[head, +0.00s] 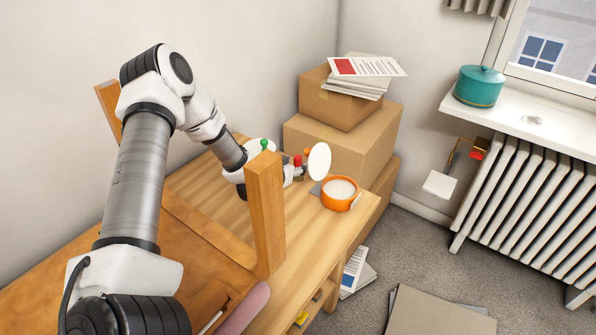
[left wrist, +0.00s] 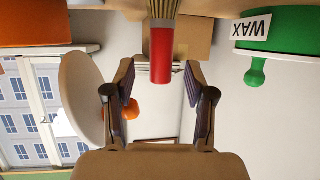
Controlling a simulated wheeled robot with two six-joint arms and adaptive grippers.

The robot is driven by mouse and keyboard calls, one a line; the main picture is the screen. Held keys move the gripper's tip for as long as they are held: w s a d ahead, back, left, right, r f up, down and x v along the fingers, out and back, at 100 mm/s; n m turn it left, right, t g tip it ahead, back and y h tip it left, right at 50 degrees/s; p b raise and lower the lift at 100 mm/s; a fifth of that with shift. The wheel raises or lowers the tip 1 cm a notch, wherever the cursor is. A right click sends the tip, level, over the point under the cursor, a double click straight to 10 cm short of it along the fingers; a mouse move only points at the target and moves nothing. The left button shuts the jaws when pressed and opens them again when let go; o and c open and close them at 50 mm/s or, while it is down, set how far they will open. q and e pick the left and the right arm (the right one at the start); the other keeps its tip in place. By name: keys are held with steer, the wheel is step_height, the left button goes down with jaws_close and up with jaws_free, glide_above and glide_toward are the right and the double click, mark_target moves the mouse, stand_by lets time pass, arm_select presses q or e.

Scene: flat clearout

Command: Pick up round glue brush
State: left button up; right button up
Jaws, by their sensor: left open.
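A brush with a red handle (left wrist: 160,56) is straight ahead of my left gripper in the left wrist view, its tan bristles at the picture's top. In the head view its red handle end (head: 297,160) shows just beyond the gripper. My left gripper (left wrist: 160,82) is open, one finger on each side of the handle's line. The handle end lies near the fingertips; I cannot tell whether it is between them. In the head view this gripper (head: 290,172) is partly hidden by a wooden post. My right gripper is not in view.
An orange tin (head: 341,204) and a white disc (head: 319,160) with an orange knob are close by. A green WAX tin (left wrist: 279,32) is on the other side. The wooden post (head: 265,215) rises before the gripper. Cardboard boxes (head: 335,142) stand behind.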

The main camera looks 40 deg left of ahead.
mark_target(296, 164)
arm_select(q)
steer(key=x, duration=0.3)
steer(key=shift+f, duration=0.25)
steer(key=shift+r, duration=0.1)
steer(key=shift+c, duration=0.7)
jaws_close()
